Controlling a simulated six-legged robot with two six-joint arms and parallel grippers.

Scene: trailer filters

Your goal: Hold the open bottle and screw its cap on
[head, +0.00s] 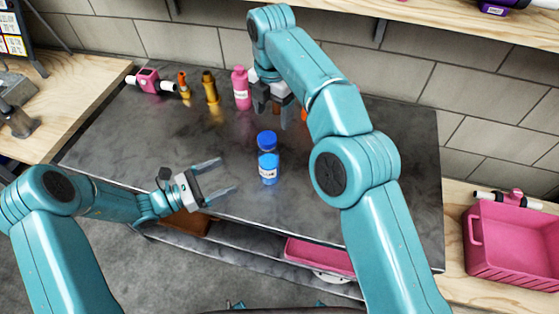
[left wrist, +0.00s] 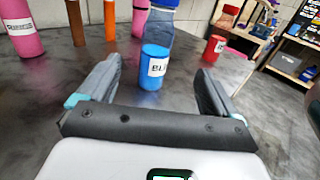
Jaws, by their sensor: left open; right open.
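A blue bottle (head: 268,168) with a white label stands upright near the middle of the bench, with a darker blue cap-like piece (head: 267,138) at its upper end. I cannot tell whether that piece is seated. In the left wrist view the labelled blue part (left wrist: 153,74) is beyond and between the fingers, with a translucent bluish part (left wrist: 159,30) above it. My left gripper (head: 228,174) is open and empty, left of the bottle, fingers pointing at it. My right gripper (head: 272,100) is open, pointing down behind the bottle, apart from it.
A pink bottle (head: 241,88), a gold bottle (head: 210,88) and an orange-brown one (head: 184,85) stand along the back of the dark bench (head: 125,155). A pink fitting (head: 147,79) lies at the back left. A pink bin (head: 513,245) is at the right. The bench's front left is clear.

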